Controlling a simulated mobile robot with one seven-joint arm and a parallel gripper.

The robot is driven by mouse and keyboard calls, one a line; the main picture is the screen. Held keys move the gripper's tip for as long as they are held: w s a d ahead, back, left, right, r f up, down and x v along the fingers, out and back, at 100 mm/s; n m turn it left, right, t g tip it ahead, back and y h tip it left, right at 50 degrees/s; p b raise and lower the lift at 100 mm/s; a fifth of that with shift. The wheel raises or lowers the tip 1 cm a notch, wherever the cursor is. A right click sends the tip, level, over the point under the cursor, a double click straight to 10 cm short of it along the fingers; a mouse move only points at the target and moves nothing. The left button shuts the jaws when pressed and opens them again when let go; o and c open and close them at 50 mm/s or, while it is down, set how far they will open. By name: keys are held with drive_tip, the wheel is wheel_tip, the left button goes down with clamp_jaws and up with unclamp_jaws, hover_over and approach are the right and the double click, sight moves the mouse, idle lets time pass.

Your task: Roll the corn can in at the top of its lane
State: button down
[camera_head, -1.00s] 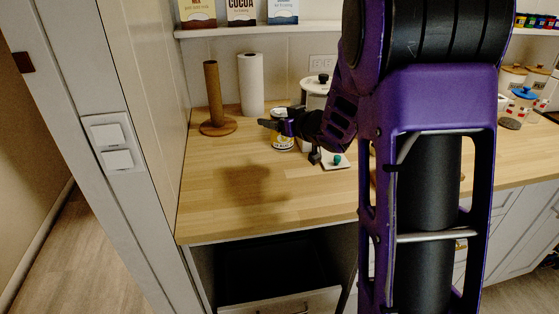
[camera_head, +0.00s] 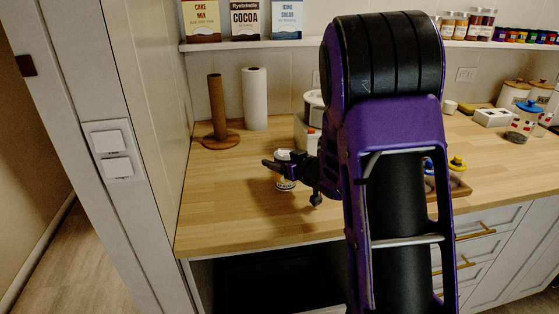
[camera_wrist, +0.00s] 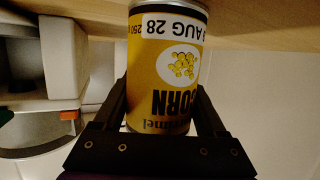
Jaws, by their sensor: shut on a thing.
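The corn can (camera_head: 284,183) is yellow and white, and stands upright at the left part of the wooden counter. My gripper (camera_head: 283,161) is shut on it, with the fingers across its sides. In the wrist view the corn can (camera_wrist: 165,75) shows between the two dark fingers of my gripper (camera_wrist: 164,105). Its yellow label and date strip appear upside down there. I cannot tell whether its base touches the counter. I cannot make out the can lane in either view.
A brown post on a round base (camera_head: 216,110) and a paper towel roll (camera_head: 255,98) stand at the back left. The front left of the counter (camera_head: 225,215) is clear. Boxes (camera_head: 245,20) stand on the shelf above.

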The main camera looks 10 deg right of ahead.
unclamp_jaws()
